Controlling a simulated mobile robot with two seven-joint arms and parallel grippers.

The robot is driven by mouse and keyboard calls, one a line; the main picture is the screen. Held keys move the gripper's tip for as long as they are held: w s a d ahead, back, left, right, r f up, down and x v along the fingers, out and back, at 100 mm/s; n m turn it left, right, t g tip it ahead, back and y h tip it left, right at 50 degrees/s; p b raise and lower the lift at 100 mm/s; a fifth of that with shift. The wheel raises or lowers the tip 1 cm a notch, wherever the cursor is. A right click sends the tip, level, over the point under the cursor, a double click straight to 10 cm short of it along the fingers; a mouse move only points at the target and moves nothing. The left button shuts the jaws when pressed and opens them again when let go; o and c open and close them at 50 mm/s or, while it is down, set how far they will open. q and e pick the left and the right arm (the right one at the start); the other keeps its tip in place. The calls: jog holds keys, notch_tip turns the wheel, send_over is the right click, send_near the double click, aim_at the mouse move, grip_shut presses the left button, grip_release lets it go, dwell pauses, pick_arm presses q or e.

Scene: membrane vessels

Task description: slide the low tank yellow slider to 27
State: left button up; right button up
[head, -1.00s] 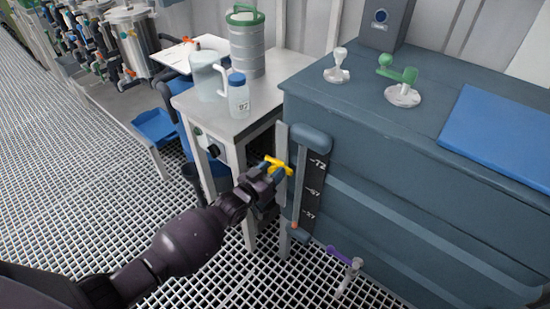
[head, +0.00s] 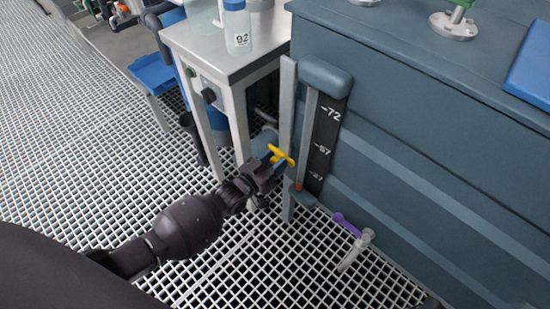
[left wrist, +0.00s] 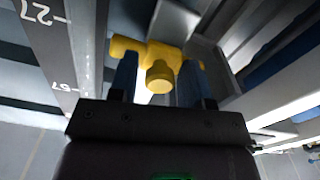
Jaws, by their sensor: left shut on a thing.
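The yellow slider (head: 281,155) is a T-shaped handle beside the upright scale on the side of the blue-grey tank. My left gripper (head: 272,162) is shut on it. The left wrist view shows the yellow slider (left wrist: 158,68) between the two blue fingers of the left gripper (left wrist: 157,80). In the head view the slider shows about level with the 57 mark. The exact reading is hard to tell from this slanted angle. My right gripper is not in view.
A metal side table (head: 215,50) with a blue-capped bottle (head: 238,32) stands left of the tank. A purple-handled valve (head: 347,225) sticks out low from the tank (head: 430,120). Grated floor (head: 90,200) lies open at the left.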

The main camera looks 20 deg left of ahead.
pick_arm(q)
jog(key=shift+s+f, duration=0.15)
jog(key=shift+f, duration=0.2)
jog(key=o, duration=1)
jog(key=shift+f, duration=0.1)
jog(key=shift+r, duration=0.2)
jog(key=shift+s+a, duration=0.1)
jog(key=shift+p+v, duration=1.05)
jog(key=shift+v, duration=4.2)
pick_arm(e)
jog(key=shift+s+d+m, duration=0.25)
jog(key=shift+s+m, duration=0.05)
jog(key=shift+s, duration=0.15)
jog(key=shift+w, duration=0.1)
